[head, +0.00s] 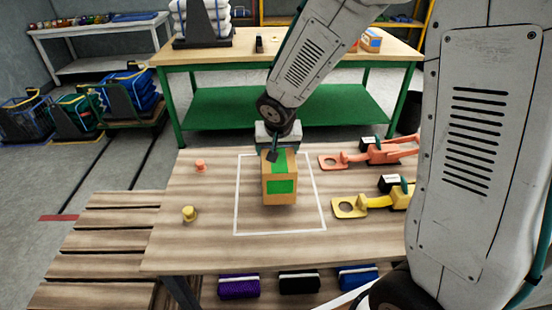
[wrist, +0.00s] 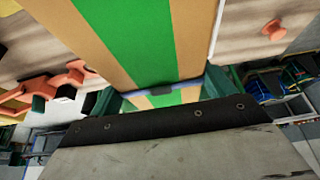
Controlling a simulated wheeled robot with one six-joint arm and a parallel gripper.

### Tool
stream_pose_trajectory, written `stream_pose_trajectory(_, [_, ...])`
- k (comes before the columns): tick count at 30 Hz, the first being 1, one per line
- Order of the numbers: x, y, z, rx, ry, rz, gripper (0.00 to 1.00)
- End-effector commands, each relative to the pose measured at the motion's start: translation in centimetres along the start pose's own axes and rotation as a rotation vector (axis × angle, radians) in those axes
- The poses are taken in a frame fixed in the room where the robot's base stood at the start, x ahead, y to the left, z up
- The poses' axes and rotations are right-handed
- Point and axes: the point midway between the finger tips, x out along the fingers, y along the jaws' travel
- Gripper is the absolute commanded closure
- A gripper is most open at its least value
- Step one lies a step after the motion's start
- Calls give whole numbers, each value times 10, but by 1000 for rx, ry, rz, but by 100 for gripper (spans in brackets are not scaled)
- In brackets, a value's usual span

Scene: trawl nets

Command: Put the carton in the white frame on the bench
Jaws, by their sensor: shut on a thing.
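The carton (head: 280,187) is a tan box with green bands and a green front patch. My gripper (head: 277,143) is shut on its upper end from above, and the carton hangs upright below it. The white frame (head: 238,195) is a thin outline on the wooden bench (head: 190,245). In the head view the carton shows inside the outline, a little back of its middle. I cannot tell whether its base touches the bench. In the wrist view the carton (wrist: 150,40) fills the top middle, between my gripper's fingers (wrist: 165,92).
On the right of the bench lie an orange tool (head: 375,155) and a yellow tool (head: 365,204). On the left stand an orange knob (head: 200,166) and a yellow knob (head: 189,213). A green-legged table (head: 240,50) stands behind. The front of the bench is clear.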

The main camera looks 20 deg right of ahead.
Motion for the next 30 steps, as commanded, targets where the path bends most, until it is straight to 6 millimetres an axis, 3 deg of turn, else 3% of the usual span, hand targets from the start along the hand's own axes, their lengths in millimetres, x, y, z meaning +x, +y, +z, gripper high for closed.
stream_pose_trajectory(9, [30,-4,15,-1,1,-1,89])
stream_pose_trajectory(22, [34,-4,17,-2,1,-1,89])
stream_pose_trajectory(23, [34,-3,18,-2,0,-1,10])
stream_pose_trajectory(24, [34,-3,18,-2,0,-1,0])
stream_pose_trajectory(30, [34,-3,18,-1,0,0,0])
